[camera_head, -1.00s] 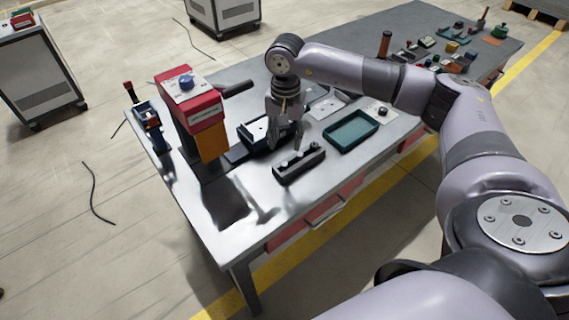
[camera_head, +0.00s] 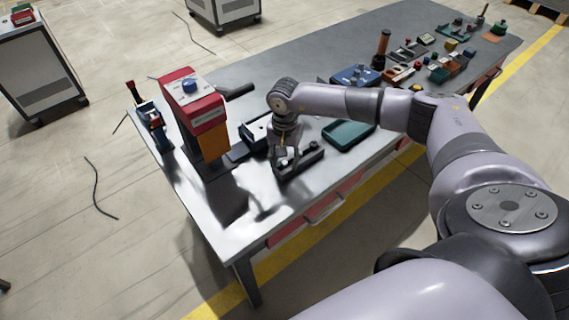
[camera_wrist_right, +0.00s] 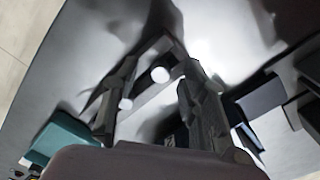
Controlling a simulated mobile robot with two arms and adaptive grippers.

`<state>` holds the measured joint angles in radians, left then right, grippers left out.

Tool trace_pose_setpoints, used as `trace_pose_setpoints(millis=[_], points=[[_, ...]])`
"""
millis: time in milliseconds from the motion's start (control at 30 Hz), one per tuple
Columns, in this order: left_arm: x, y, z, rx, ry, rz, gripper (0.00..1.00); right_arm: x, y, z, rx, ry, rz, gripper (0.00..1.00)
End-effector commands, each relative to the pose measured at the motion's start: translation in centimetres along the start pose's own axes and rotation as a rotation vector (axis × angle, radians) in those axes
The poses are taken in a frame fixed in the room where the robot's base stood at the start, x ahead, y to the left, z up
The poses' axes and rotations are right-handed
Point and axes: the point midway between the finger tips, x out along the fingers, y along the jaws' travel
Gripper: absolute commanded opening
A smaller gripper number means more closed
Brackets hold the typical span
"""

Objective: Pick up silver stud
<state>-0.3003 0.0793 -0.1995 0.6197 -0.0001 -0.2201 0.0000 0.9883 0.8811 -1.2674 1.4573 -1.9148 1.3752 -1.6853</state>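A black block-shaped holder (camera_head: 308,164) lies near the front edge of the table, with small round heads along its top. My right gripper (camera_head: 284,165) points down at the holder's left end and partly hides it. In the right wrist view the fingers (camera_wrist_right: 160,85) stand apart, with a pale round spot, likely the silver stud (camera_wrist_right: 160,74), showing between them. A second pale round spot (camera_wrist_right: 125,104) overlaps the left finger. Glare blurs both spots, and I cannot tell whether a finger touches the stud. My left gripper is not in view.
A teal tray (camera_head: 348,146) stands right of the holder. A red and orange machine (camera_head: 202,115) with a blue knob stands to the left, with a dark fixture (camera_head: 255,132) beside it. The table's front left corner (camera_head: 240,235) is bare metal. Tools and parts crowd the far right.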

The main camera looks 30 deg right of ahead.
Motion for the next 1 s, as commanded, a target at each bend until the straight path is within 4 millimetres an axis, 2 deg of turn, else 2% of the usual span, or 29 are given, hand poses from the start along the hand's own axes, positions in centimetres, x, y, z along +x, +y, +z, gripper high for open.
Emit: trace_pose_setpoints(millis=[67,600,1000], points=[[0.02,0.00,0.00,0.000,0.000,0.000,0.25,-0.02,-0.01,0.01,0.000,0.000,0.000,0.37],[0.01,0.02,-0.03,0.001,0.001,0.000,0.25,-0.07,-0.01,0.01,0.000,0.000,0.000,0.01],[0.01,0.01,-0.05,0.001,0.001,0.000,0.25,-0.10,-0.02,0.00,0.000,0.000,0.000,0.00]])
